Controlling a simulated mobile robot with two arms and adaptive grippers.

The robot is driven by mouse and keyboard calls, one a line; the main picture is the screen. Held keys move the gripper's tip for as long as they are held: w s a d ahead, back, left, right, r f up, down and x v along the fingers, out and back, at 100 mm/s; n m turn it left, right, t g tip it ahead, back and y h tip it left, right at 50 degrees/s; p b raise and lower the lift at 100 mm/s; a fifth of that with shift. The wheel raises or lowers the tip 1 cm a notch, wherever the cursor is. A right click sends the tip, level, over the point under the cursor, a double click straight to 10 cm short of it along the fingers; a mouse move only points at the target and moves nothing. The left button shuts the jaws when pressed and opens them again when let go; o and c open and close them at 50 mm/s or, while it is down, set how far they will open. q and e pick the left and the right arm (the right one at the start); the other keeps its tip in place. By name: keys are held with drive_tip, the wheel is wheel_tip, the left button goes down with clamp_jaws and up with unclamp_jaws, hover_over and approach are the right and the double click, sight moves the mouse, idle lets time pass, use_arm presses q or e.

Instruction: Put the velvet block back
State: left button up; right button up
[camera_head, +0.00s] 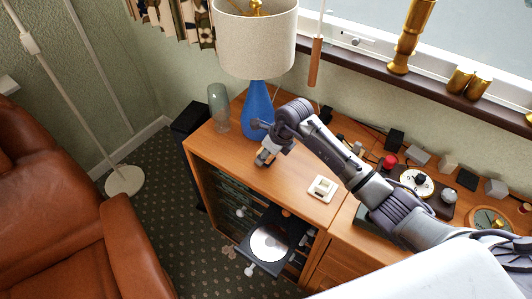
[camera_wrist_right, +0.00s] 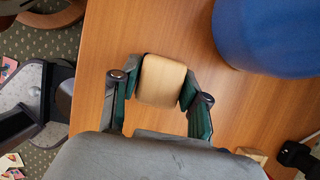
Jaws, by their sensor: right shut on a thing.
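My right gripper (camera_head: 266,155) reaches over the left part of the wooden cabinet top, in front of the blue lamp. In the right wrist view its two fingers (camera_wrist_right: 160,88) are shut on a small tan block (camera_wrist_right: 162,80) with rounded corners, likely the velvet block. I see only its wood-coloured top; no velvet face shows. I cannot tell whether it touches the cabinet top. My left gripper is not in view.
The blue lamp (camera_head: 258,108) stands close behind the gripper, with a glass vase (camera_head: 218,108) to its left. A pulled-out tray with a disc (camera_head: 269,243) juts from the cabinet front. Small objects and cables crowd the right. The cabinet's front-left top (camera_head: 225,160) is clear.

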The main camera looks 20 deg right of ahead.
drive_tip(key=shift+f, duration=0.15)
drive_tip(key=o, duration=1)
drive_tip(key=shift+r, duration=0.4)
drive_tip(key=v, duration=1.1)
drive_tip(key=shift+s+d+r, duration=0.1)
drive_tip(key=shift+s+r, duration=0.05)
drive_tip(key=shift+r, duration=0.1)
